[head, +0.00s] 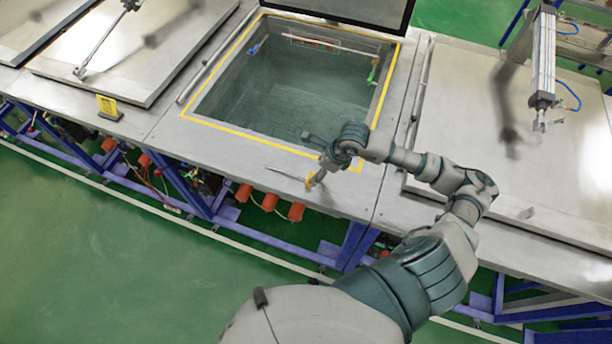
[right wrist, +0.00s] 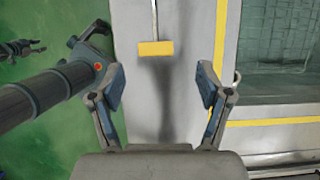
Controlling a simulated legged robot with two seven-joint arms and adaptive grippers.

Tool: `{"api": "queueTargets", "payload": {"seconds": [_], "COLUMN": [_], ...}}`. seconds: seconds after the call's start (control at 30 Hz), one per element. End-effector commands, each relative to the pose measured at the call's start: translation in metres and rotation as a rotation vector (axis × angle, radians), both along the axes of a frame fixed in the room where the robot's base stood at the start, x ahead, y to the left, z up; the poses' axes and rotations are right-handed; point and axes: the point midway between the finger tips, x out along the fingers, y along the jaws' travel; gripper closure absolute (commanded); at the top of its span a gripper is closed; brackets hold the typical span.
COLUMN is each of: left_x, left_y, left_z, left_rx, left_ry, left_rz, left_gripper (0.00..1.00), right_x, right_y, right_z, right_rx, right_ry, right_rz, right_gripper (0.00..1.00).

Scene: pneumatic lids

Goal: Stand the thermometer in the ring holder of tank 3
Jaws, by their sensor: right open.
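A thin metal rod with a yellow block on its end, seemingly the thermometer (head: 287,174), lies on the tank's front rim. In the right wrist view its yellow block (right wrist: 155,48) is ahead of the fingertips, untouched. My right gripper (head: 316,157) is open and empty over the rim; both spread fingers show in its wrist view (right wrist: 160,88). A thin pale curved piece (right wrist: 238,78) by the tank edge, partly behind a finger, may be the ring holder; I cannot tell. My left gripper (right wrist: 22,48) shows only at the wrist view's left edge, over the floor; its jaw state is unclear.
The open tank (head: 204,112) has a yellow border and a raised dark lid (head: 350,8) behind. A blue clip (head: 254,49) and a green clip (head: 372,74) sit at its inner walls. Closed metal lids (head: 470,130) flank it. A yellow sign (head: 108,106) stands left.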

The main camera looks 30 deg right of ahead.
Motion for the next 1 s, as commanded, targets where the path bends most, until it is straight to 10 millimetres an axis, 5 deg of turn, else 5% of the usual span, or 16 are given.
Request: {"api": "queueTargets", "payload": {"seconds": [0.4,0.67,0.93,1.0], "left_x": [0.004,0.004,0.004,0.004], "left_y": [0.0,0.0,0.0,0.0], "left_z": [0.018,0.018,0.018,0.018], "left_rx": [0.0,0.0,0.0,0.0], "left_ry": [-0.006,-0.006,-0.006,-0.006], "left_rz": [0.001,0.002,0.002,0.002], "left_gripper": [0.6,0.6,0.6,0.6], "right_x": [0.013,0.015,0.015,0.015], "right_y": [0.017,0.016,0.016,0.016], "right_z": [-0.046,-0.051,-0.051,-0.051], "right_rx": [0.001,0.001,0.0,0.0], "right_ry": [0.003,0.0,0.0,0.0], "right_rz": [0.001,0.001,0.001,0.001], "right_gripper": [0.23,0.23,0.85,0.88]}}
